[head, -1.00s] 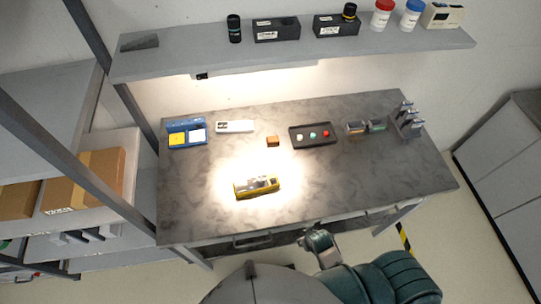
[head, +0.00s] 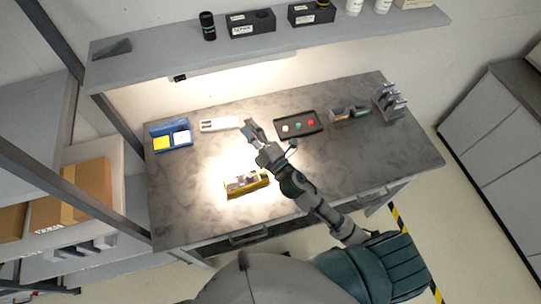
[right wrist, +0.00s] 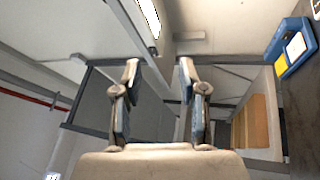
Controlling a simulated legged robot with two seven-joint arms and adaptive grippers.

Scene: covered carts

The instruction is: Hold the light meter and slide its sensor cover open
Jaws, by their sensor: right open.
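A yellow-cased device with a grey top (head: 246,183), which looks like the light meter, lies on the grey table in the bright pool of lamp light. I cannot make out its sensor cover at this size. My right gripper (head: 249,128) is over the table, beyond the yellow device and apart from it. In the right wrist view the right gripper (right wrist: 158,80) has its two fingers spread with nothing between them. My left gripper is not in view.
The table (head: 190,215) also holds a blue holder with yellow and white pads (head: 171,135), a white device (head: 220,124), a black tray with coloured knobs (head: 299,124) and a grey rack (head: 389,102). A shelf (head: 150,60) spans above the back. The front left tabletop is clear.

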